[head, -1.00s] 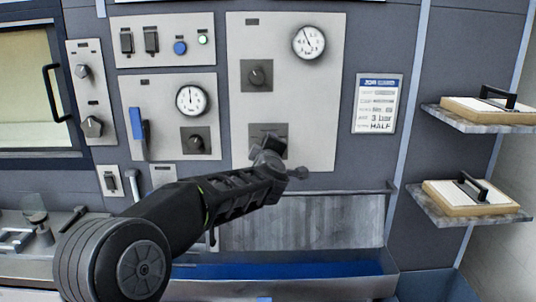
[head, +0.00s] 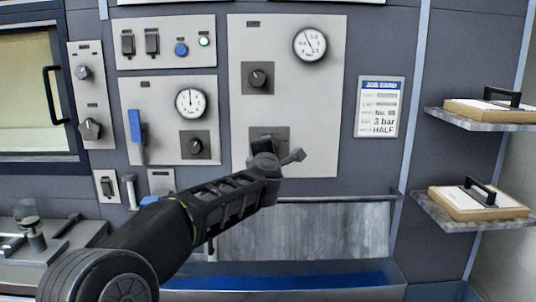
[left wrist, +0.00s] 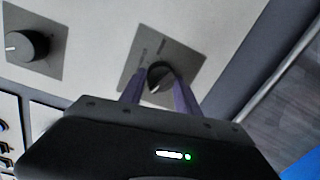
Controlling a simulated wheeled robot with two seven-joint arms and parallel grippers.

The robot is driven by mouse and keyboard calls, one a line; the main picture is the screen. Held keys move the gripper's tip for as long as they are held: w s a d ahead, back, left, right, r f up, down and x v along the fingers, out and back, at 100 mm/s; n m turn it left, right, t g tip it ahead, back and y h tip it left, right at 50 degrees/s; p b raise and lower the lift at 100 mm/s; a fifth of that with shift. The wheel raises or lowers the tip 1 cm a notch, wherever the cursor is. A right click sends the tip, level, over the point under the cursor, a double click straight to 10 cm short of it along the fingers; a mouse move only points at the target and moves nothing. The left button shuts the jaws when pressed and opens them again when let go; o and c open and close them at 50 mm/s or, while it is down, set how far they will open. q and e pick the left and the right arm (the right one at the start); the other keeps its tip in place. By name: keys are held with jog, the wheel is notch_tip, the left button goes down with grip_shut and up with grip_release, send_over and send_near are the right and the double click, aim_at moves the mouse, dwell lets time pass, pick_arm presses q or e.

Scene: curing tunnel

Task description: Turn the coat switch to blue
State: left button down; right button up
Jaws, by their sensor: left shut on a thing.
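My left gripper (head: 264,147) reaches from the left to the lower grey plate (head: 283,135) of the tall light panel. In the left wrist view its two fingers (left wrist: 159,82) are on either side of a dark round knob (left wrist: 159,72) on that plate, shut on it. This knob appears to be the coat switch. It has a pale pointer mark pointing toward the gripper. Small labels on the plate (left wrist: 186,60) are too blurred to read. In the head view the gripper hides the knob. My right gripper is in neither view.
Another knob (head: 258,78) sits above on the same panel, below a round gauge (head: 310,44). A blue-handled lever (head: 135,128) and a second gauge (head: 191,103) are to the left. A horizontal rail (head: 345,199) runs below the panel. Shelves (head: 480,120) are at right.

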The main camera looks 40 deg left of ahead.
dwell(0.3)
pick_arm(q)
jog(key=c, duration=0.9)
grip_release()
jog(key=v, duration=0.8)
